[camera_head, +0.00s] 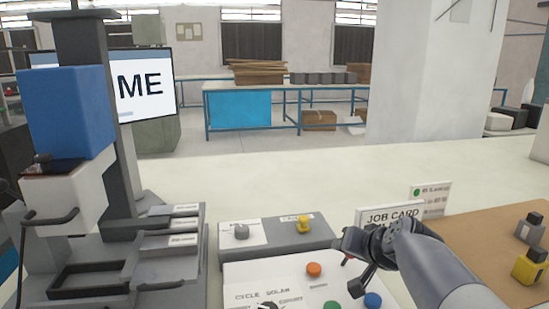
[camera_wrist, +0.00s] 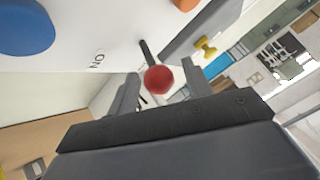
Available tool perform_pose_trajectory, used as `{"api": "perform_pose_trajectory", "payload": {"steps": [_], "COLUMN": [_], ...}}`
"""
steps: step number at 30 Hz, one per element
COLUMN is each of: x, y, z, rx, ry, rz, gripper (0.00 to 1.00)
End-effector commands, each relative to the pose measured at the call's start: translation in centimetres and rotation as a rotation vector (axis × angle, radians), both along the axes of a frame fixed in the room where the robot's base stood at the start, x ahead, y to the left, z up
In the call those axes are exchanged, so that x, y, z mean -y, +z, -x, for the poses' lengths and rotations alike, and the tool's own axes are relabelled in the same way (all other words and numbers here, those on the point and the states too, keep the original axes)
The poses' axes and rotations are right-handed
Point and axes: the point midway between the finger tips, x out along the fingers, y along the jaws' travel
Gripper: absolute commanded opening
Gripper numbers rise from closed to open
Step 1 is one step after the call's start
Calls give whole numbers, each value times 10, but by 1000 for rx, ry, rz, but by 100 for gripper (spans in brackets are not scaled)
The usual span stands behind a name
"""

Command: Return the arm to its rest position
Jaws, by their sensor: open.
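My gripper (camera_head: 354,264) is open above the right part of the white control panel (camera_head: 245,276), at the end of my arm reaching in from the lower right. In the wrist view, a red ball knob (camera_wrist: 158,79) on a dark lever shows between the two open fingers. The fingers look apart from the knob, with a gap on each side; I cannot tell the exact depth. In the head view only a speck of red shows beside the gripper, and the rest of the lever is hidden.
Orange (camera_head: 314,269) and blue (camera_head: 373,300) buttons are close to the gripper. A grey box with a yellow knob (camera_head: 304,224) stands behind the panel. A job card sign (camera_head: 392,215) and brown board (camera_head: 478,235) are at right. A blue-headed machine (camera_head: 66,112) stands left.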

Motion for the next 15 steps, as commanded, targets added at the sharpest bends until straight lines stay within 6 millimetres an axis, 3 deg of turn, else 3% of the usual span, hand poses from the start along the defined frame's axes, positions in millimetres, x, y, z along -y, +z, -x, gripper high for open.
{"api": "perform_pose_trajectory", "payload": {"steps": [15], "x": [-2], "y": [7], "z": [-8], "rx": [-122], "ry": [2], "rz": [23], "gripper": [48]}}
